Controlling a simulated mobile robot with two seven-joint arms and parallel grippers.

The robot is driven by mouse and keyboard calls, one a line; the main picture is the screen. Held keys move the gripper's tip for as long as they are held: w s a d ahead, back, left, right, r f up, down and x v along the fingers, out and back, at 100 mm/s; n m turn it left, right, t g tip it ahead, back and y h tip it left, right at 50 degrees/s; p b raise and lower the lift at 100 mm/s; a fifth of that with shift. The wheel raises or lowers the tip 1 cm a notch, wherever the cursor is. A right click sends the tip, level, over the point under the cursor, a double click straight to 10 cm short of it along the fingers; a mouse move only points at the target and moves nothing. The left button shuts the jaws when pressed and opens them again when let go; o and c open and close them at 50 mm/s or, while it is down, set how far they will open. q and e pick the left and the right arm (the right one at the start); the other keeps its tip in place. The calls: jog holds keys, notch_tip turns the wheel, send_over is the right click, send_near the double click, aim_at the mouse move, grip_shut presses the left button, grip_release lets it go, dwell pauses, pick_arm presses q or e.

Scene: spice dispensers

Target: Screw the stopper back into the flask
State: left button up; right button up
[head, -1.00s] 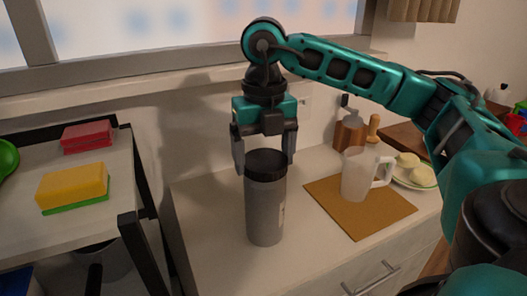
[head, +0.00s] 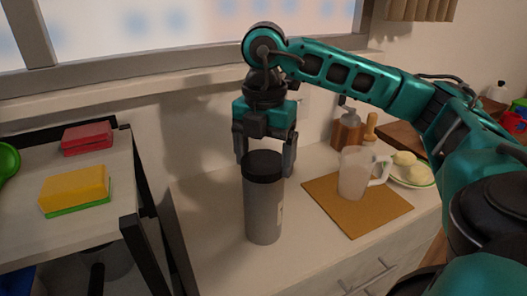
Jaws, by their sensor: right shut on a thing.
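The flask (head: 263,212) is a tall grey cylinder standing upright on the counter near the wall. Its black stopper (head: 263,168) sits on the flask's top, with no clear gap between them. Whether the thread is engaged cannot be seen. My right gripper (head: 264,166) points down from above and is shut on the stopper, one finger at its left and one at its right. The far side of the stopper is hidden. My left gripper is not in view.
A frosted mug (head: 353,176) stands on a brown board (head: 357,218) right of the flask.

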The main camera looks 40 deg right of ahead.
jog(key=shift+m, duration=0.4)
jog(key=m+p, duration=0.1)
jog(key=m, duration=0.4)
jog(key=shift+s, duration=0.1)
jog(key=m+p, duration=0.1)
jog(key=m, duration=0.2)
jog(key=shift+m, duration=0.4)
jog(key=shift+s, duration=0.1)
jog(key=shift+m, duration=1.2)
jog(key=o, duration=0.9)
jog(key=shift+f, duration=0.1)
